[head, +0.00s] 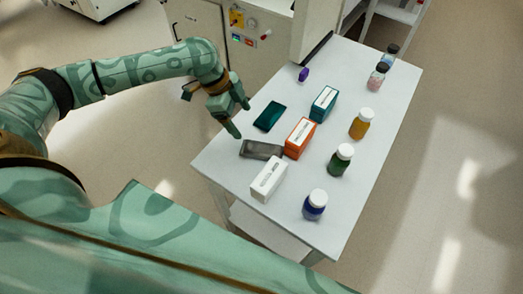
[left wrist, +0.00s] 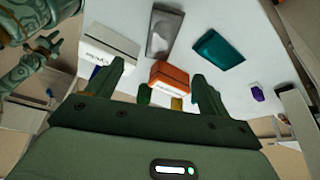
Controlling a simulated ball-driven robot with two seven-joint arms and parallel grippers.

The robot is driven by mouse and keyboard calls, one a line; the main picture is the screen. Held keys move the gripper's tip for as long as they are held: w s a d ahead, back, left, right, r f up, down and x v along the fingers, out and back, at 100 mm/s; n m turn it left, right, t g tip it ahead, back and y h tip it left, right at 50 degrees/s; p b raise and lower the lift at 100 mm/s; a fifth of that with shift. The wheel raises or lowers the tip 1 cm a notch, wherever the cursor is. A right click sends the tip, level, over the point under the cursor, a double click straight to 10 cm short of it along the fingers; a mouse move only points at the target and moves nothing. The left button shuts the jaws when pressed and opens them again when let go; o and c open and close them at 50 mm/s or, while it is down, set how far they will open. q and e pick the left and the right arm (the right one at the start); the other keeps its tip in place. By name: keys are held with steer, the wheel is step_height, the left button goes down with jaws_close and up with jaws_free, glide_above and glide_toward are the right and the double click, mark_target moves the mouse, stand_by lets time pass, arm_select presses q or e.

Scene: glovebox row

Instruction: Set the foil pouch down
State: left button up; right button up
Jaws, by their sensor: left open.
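A grey, silvery flat pouch (head: 261,149), which looks like the foil pouch, lies flat on the white table (head: 222,163) near its left edge. It also shows at the top of the left wrist view (left wrist: 164,36). A dark teal flat pouch (head: 270,116) lies just beyond it, also in the left wrist view (left wrist: 219,46). My left gripper (head: 240,114) is open and empty, above the table's left edge beside the two pouches. Its spread fingers show in the left wrist view (left wrist: 157,76). Part of my other arm shows there at upper left (left wrist: 42,52), its jaws unclear.
An orange box (head: 299,138) stands right beside the grey pouch, a white box (head: 268,179) in front and a teal box (head: 323,104) behind. Several bottles, including a green one (head: 341,160), line the right side. A small purple item (head: 303,74) is at the back.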

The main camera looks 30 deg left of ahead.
arm_select(q)
steer(key=b, duration=0.2)
glide_toward(262, 149)
steer(key=x, duration=0.2)
steer(key=shift+d+f, duration=0.2)
steer(key=shift+d, duration=0.05)
steer(key=b+x, duration=0.1)
steer(key=x, duration=0.5)
steer(key=shift+a, duration=0.15)
steer(key=c, duration=1.2)
